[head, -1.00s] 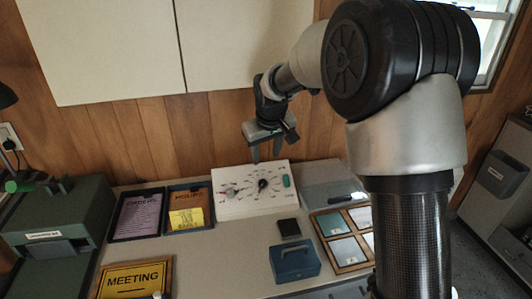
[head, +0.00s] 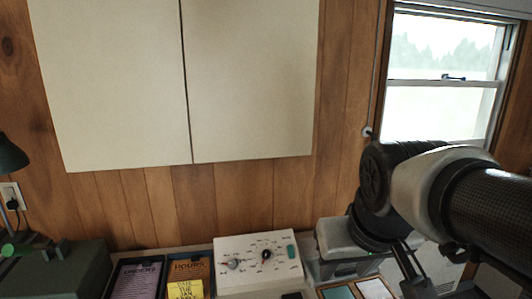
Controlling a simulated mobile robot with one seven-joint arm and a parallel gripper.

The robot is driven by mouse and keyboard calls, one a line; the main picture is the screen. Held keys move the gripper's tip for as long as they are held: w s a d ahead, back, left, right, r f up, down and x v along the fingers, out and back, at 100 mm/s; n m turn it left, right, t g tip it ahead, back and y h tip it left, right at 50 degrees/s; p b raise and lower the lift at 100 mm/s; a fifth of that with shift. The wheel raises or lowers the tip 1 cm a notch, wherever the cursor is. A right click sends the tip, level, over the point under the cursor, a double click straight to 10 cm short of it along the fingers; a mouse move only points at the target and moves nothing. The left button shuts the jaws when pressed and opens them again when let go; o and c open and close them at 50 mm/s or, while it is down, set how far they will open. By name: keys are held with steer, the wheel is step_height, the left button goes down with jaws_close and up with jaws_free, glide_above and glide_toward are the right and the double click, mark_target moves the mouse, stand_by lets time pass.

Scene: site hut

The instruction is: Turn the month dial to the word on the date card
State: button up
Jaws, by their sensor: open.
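A white panel (head: 258,279) sits on the desk against the wood wall. It carries a black knob (head: 266,254) on the right and a smaller grey knob with red (head: 233,264) on the left, each ringed by marks too small to read. I cannot tell which is the month dial. A green strip (head: 291,251) is at the panel's right end. I cannot make out a date card. My gripper (head: 412,276) is at the lower right, well right of the panel and apart from it. It is open and appears empty; its tips are hard to see.
A grey box (head: 345,240) stands right of the panel, near my gripper. Left are an ORDERS board (head: 136,280), an HOURS board (head: 190,266) with a yellow note (head: 186,290), and a dark green box (head: 62,272). Pale cabinets (head: 250,80) hang above. The desk's front is out of view.

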steer(key=s+f, duration=0.2)
steer(key=s, duration=0.4)
step_height(320, 180, up, 14)
steer(key=p, duration=1.3)
steer(key=shift+d+f+m, duration=0.25)
steer(key=shift+d+m, duration=0.15)
steer(key=shift+w, duration=0.1)
steer(key=shift+a, duration=0.1)
